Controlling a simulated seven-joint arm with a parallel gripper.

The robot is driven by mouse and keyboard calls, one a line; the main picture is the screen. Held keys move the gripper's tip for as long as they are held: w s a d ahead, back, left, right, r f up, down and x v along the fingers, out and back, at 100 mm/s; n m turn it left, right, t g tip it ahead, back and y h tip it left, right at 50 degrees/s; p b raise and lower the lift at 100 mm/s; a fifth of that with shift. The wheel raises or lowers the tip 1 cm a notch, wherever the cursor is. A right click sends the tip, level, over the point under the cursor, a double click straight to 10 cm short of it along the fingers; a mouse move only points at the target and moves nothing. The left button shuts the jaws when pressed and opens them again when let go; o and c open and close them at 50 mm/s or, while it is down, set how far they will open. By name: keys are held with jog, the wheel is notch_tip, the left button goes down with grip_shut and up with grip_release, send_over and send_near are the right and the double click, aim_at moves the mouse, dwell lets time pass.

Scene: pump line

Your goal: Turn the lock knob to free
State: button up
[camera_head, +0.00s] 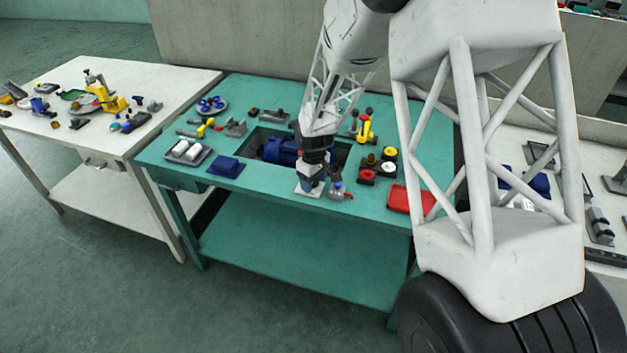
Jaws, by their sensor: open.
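My gripper (312,181) points down over the front middle of the green table, low above a small pale block or plate (309,190). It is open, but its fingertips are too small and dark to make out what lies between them.
Right of the gripper stand round red, yellow and white parts (388,167), a yellow part (365,129) and a red tray (409,199). Left are a blue block (226,166) and a grey tray (187,152) with white pieces. A cluttered white table (105,146) stands left.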

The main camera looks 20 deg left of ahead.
jog(key=c, duration=0.9)
jog(key=shift+m, duration=0.4)
jog(key=m, duration=0.8)
jog(key=shift+m, duration=0.4)
jog(key=m, duration=0.4)
jog(key=shift+m, duration=2.2)
